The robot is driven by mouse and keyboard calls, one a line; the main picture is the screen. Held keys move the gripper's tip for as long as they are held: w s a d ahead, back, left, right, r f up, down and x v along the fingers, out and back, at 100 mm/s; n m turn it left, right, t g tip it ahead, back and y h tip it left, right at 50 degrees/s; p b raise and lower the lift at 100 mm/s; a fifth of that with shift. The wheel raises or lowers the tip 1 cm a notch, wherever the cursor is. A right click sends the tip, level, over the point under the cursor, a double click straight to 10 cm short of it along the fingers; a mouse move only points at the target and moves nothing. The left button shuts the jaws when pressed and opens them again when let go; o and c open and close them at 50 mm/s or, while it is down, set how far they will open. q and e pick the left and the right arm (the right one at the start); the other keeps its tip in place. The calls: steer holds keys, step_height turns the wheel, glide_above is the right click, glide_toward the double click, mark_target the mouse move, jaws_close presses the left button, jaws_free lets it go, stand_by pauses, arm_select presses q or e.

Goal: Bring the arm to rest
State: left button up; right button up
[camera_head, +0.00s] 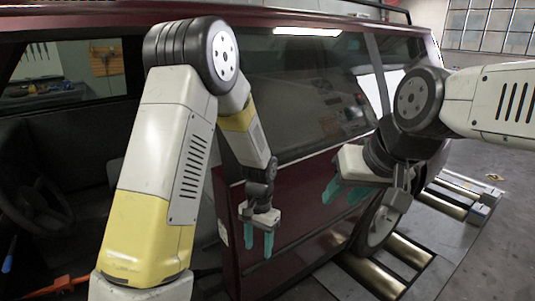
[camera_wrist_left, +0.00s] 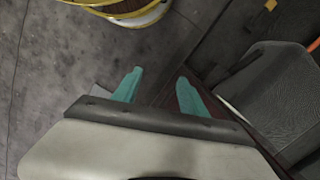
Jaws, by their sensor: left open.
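My left arm comes down in front of the dark red van (camera_head: 300,195) in the head view. Its gripper (camera_head: 258,240) hangs with teal fingers pointing down, apart and empty, in front of the van's side. In the left wrist view the same gripper (camera_wrist_left: 157,92) shows both teal fingers spread, with nothing between them. My right arm reaches in from the right. Its gripper (camera_head: 346,192) has teal fingers that look apart and empty, near the van's side and above a wheel (camera_head: 377,225).
The van's front door area is open, showing a steering wheel (camera_head: 35,205). A dark seat (camera_wrist_left: 275,95) lies at the right of the wrist view. Metal rollers (camera_head: 410,250) are set in the floor by the wheel. Grey floor (camera_head: 480,255) is clear at right.

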arm_select(q)
steer(key=s+a+r+n+t+h, duration=0.1)
steer(key=s+a+r+n+t, duration=0.15)
steer(key=r, duration=0.65)
steer(key=s+a+r+n+t+h, duration=0.15)
steer(key=a+r, duration=0.25)
steer(key=r, duration=0.5)
steer(key=s+a+r+n+t, duration=0.2)
steer(key=s+a+r, duration=0.3)
steer(key=s+r, duration=0.5)
steer(key=shift+s+t, duration=0.6)
steer(key=shift+t, duration=0.1)
